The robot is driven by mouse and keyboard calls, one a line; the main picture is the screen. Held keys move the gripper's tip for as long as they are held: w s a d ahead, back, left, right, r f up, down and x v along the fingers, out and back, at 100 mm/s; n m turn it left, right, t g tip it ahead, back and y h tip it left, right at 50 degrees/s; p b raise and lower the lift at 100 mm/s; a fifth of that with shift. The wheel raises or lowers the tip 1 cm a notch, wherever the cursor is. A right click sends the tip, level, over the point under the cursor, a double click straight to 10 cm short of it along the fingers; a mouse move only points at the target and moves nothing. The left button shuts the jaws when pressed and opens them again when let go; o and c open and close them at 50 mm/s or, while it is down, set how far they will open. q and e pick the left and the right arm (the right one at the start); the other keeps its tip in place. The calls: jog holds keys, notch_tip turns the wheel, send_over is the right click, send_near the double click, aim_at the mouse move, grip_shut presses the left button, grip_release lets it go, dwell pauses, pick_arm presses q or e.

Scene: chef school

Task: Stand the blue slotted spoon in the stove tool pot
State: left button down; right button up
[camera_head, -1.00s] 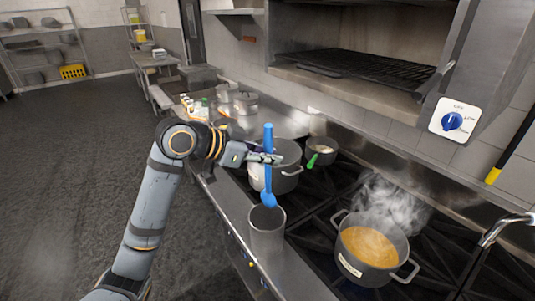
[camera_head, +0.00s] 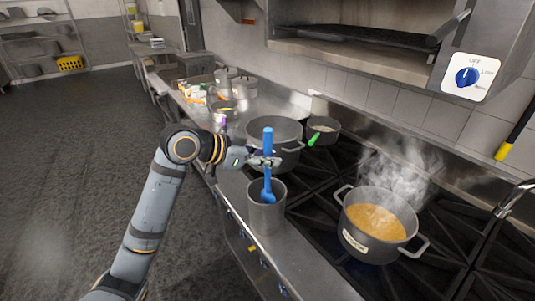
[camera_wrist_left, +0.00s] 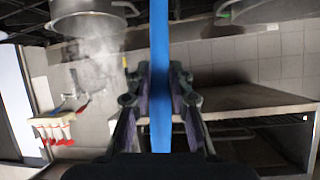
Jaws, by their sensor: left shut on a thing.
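The blue slotted spoon (camera_head: 268,145) is upright, with its handle up and its head down. My left gripper (camera_head: 272,160) is shut on its handle. The stove tool pot (camera_head: 266,222) is a tall grey metal cylinder on the steel edge in front of the burners. The spoon's head shows at the pot's mouth, its lower end inside the rim. I cannot tell how deep it reaches. In the left wrist view the blue handle (camera_wrist_left: 160,80) runs between the two fingers. My right gripper is not in view.
A steaming pot of orange soup (camera_head: 376,221) stands on the stove to the right. A large grey pot (camera_head: 274,130) stands close behind the gripper. A small pan (camera_head: 323,130) with a green handle is further back. Bottles and pots stand on the far counter.

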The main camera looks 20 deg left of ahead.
pick_arm(q)
jog(key=shift+w+a+f+b, duration=0.1)
jog(key=shift+w+f+b, duration=0.1)
jog(key=shift+f+b, duration=0.85)
jog(key=shift+w+f+b, duration=0.15)
jog(key=shift+f+b, duration=0.2)
jog(key=shift+f, duration=1.3)
jog(key=c, duration=1.1)
grip_release()
jog(key=shift+a, duration=0.1)
jog(key=shift+v, duration=3.75)
